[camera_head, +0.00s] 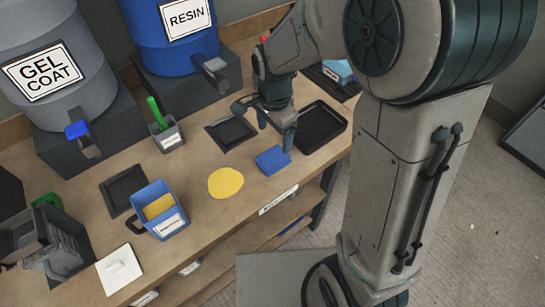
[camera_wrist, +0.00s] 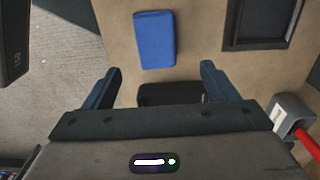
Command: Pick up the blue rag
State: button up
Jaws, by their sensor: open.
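The blue rag (camera_head: 273,160) is a folded rectangular pad lying flat on the wooden bench near its front edge. In the wrist view the rag (camera_wrist: 155,39) lies beyond my fingertips, a little left of the middle between them. My gripper (camera_head: 275,125) is above the bench, just behind and over the rag in the head view. In the wrist view my gripper (camera_wrist: 158,78) has its two fingers spread wide with nothing between them. The rag is apart from the fingers.
A black tray (camera_head: 342,128) lies right of the rag and a dark square mould (camera_head: 231,121) behind it. A yellow round patch (camera_head: 226,183) is to the left, with a blue jug (camera_head: 175,228) beyond. The wooden bench (camera_head: 200,165) has bare room around the rag.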

aim_at(273, 156)
notch_tip(273, 156, down, 2)
jog(key=shift+f, duration=0.25)
jog(key=f, duration=0.2)
jog(key=s+f+p, duration=0.1)
jog(key=f, duration=0.1)
jog(key=shift+a, duration=0.15)
jog(key=shift+f, duration=0.6)
jog(key=c, duration=1.1)
